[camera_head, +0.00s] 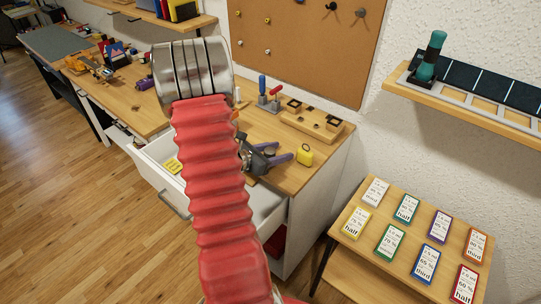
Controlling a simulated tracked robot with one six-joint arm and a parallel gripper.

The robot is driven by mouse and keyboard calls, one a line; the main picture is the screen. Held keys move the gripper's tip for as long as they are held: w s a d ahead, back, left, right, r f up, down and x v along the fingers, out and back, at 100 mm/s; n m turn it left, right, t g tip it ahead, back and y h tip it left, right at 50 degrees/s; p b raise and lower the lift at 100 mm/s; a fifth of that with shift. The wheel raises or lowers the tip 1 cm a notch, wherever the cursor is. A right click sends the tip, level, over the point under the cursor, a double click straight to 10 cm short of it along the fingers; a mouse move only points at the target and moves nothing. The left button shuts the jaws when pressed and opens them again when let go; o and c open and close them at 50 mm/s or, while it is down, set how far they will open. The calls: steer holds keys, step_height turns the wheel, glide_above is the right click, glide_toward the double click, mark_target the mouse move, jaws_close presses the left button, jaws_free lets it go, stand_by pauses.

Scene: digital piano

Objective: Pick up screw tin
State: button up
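I cannot make out a screw tin for certain in the head view; my red ribbed arm and its metal joint cover the middle of the workbench. What looks like my gripper (281,152) shows just right of the arm, dark grey with two purplish fingers. The fingers stand apart over the bench's front right part, pointing right, with nothing seen between them. A small yellow object (304,155), like a tape measure, is just right of the fingertips.
The wooden workbench (325,160) bears a wooden block holder (312,121) and upright-handled tools (268,92). A drawer (155,168) is open. A low table (365,249) with several coloured cards stands right. A shelf (460,105) juts from the wall. Floor at left is clear.

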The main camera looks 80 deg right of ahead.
steer(key=c, duration=1)
steer(key=shift+r, duration=0.15)
step_height(320, 180, up, 10)
steer(key=shift+f, duration=0.1)
steer(key=shift+w+f, duration=0.1)
steer(key=shift+w, duration=0.05)
stand_by(1.1)
